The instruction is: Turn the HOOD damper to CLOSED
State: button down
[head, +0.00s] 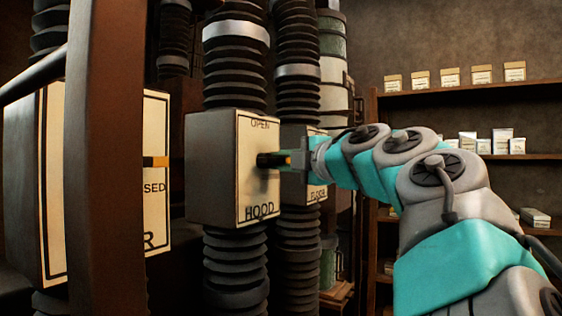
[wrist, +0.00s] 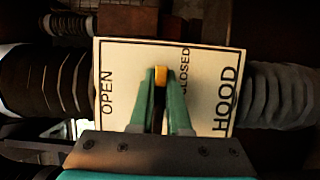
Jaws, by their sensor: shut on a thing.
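The HOOD damper is a grey box with a cream plate (head: 257,190) on a black ribbed duct. In the head view OPEN is at the plate's top and HOOD at its bottom. The wrist view shows this plate (wrist: 125,60) turned sideways, with OPEN left, CLOSED upper middle and HOOD right. My gripper (wrist: 161,85) is shut on the damper's handle (wrist: 160,75), whose yellow part shows between the green fingers. The handle runs up the wrist picture, just beside the word CLOSED. In the head view my gripper (head: 290,160) reaches it from the right; the fingers hide part of it.
Another damper box marked FLOOR (head: 316,192) stands close behind my gripper. At left, a nearer damper plate (head: 156,205) shows partly behind a brown post (head: 118,130). Shelves (head: 470,95) with small boxes stand at the back right.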

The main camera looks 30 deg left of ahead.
jog(key=c, duration=0.9)
grip_release()
jog(key=b+v, duration=0.1)
jog(key=v, duration=0.6)
jog(key=shift+s+d, duration=0.2)
jog(key=shift+d, duration=0.1)
